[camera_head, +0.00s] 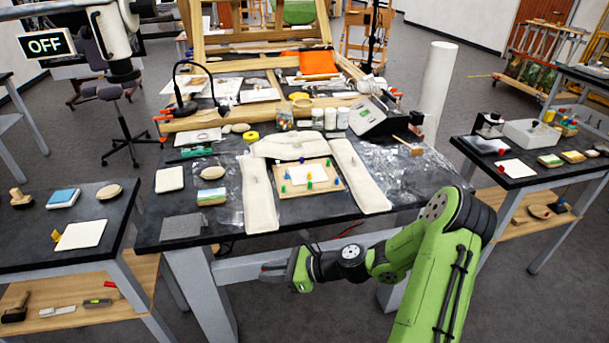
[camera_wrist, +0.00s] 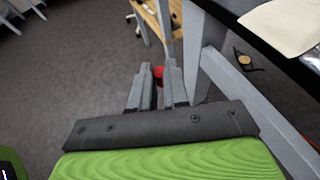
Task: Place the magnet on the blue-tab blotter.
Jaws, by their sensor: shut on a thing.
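My gripper (camera_head: 272,268) is in front of the middle table's front edge, below the tabletop. In the wrist view, my gripper (camera_wrist: 158,82) has its fingers close together on a small red thing (camera_wrist: 158,72), mostly hidden between the fingertips; it may be the magnet. No blue tab can be made out on any blotter.
The middle table (camera_head: 225,228) holds a board (camera_head: 290,190) with coloured pegs, framed by padded white cushions (camera_head: 360,180). Lamp, jars and a grey device stand behind. The left table (camera_head: 105,262) and right table (camera_head: 540,185) stand apart, with floor between.

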